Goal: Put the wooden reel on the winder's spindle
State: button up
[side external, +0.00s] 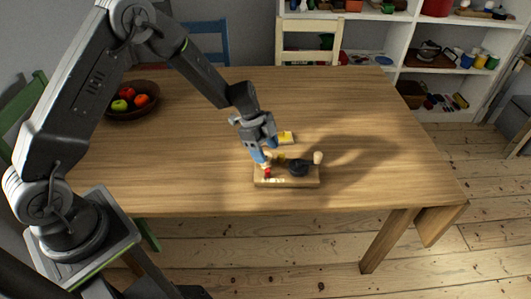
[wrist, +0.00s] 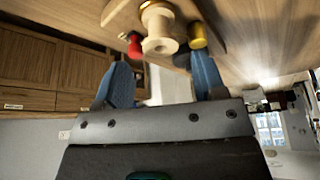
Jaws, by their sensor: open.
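The pale wooden reel (wrist: 160,28) shows in the wrist view, just ahead of the gap between my blue fingertips. My gripper (wrist: 161,60) is open, with one finger to each side of the gap and nothing clamped. In the side view my gripper (side external: 260,153) points down at the left end of the winder's wooden board (side external: 287,183), and the reel is mostly hidden by it there. A black winder part (side external: 298,168) stands on the board's right half, beside a pale knob (side external: 318,158). I cannot make out the spindle clearly.
A red spool (wrist: 135,45) and a yellow spool (wrist: 197,36) flank the reel closely. A yellow-and-white card (side external: 286,138) lies behind the board. A fruit bowl (side external: 132,108) stands at the table's far left. The right side of the wooden table (side external: 370,120) is clear.

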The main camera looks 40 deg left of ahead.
jog(key=shift+r, duration=2.15)
jog(key=shift+r, duration=0.2)
jog(key=s+r+n+t+y, duration=0.1)
jog(key=s+r+n, duration=0.2)
jog(key=s+r, duration=0.35)
jog(key=s+r+n+t+y, duration=0.1)
jog(key=s+r+n, duration=0.2)
jog(key=r, duration=0.7)
jog(key=s+a+r+n+t+y, duration=0.1)
jog(key=s+r+n, duration=0.1)
jog(key=s+n, duration=0.3)
jog(key=s+a+r+n+t+y, duration=0.1)
jog(key=s+r+n, duration=0.2)
jog(key=s, duration=1)
jog(key=shift+a+r+n+t+y, duration=0.3)
jog(key=shift+a+n+t, duration=0.1)
jog(key=shift+n, duration=0.5)
jog(key=shift+d, duration=0.1)
